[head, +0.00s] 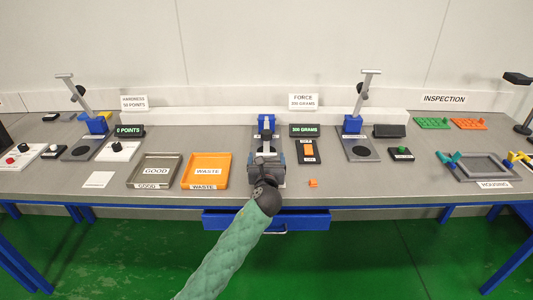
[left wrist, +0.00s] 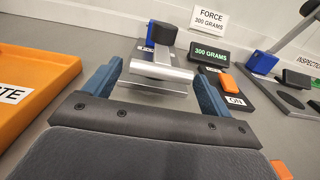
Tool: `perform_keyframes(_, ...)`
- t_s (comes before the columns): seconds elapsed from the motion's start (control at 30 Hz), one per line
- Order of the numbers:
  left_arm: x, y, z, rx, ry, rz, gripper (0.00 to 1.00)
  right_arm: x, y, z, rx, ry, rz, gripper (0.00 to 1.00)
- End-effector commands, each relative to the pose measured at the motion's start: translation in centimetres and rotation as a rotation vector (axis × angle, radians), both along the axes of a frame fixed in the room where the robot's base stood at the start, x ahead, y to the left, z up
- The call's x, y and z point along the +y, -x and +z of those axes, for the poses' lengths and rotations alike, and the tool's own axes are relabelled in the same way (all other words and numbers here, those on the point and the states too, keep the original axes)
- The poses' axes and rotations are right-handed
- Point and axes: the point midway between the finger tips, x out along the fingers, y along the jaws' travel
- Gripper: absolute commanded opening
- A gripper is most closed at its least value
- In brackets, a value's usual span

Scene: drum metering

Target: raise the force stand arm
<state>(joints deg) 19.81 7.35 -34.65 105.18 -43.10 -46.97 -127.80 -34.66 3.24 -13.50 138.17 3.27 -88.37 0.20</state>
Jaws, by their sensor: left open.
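The force stand (head: 266,123) is a blue block at the back of the bench with a silver arm (head: 266,139) low and reaching forward. In the left wrist view the silver arm (left wrist: 158,71) ends in a wide crossbar, with a dark cylinder (left wrist: 161,35) above it. My left gripper (head: 269,156) is open, in front of the stand. In the left wrist view its blue fingers (left wrist: 158,76) stand either side of the crossbar; I cannot tell whether they touch it. My right gripper is not in view.
An orange WASTE tray (head: 206,171) is left of the gripper, with a GOOD tray (head: 155,171) beyond. Right are a 300 GRAMS display (head: 304,131), an orange switch (head: 307,148) and a small orange cube (head: 313,183). Two other stands have raised arms, one at right (head: 366,97).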

Motion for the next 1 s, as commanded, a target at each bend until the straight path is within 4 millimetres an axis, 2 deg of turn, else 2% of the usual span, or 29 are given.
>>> perform_keyframes(0.2, -0.1, -2.2, 0.1, 0.000, 0.001, 0.000, 0.84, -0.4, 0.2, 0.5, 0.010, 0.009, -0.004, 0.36)
perform_keyframes(0.57, 0.0, -2.7, 0.0, 0.000, 0.001, -0.001, 0.84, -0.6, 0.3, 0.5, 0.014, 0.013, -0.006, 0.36)
perform_keyframes(0.9, 0.0, -2.7, 0.0, 0.000, 0.000, -0.001, 0.21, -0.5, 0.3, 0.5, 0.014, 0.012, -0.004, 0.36)
perform_keyframes(1.0, 0.0, -2.7, 0.0, 0.001, 0.001, -0.001, 0.21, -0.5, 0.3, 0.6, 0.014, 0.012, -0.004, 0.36)
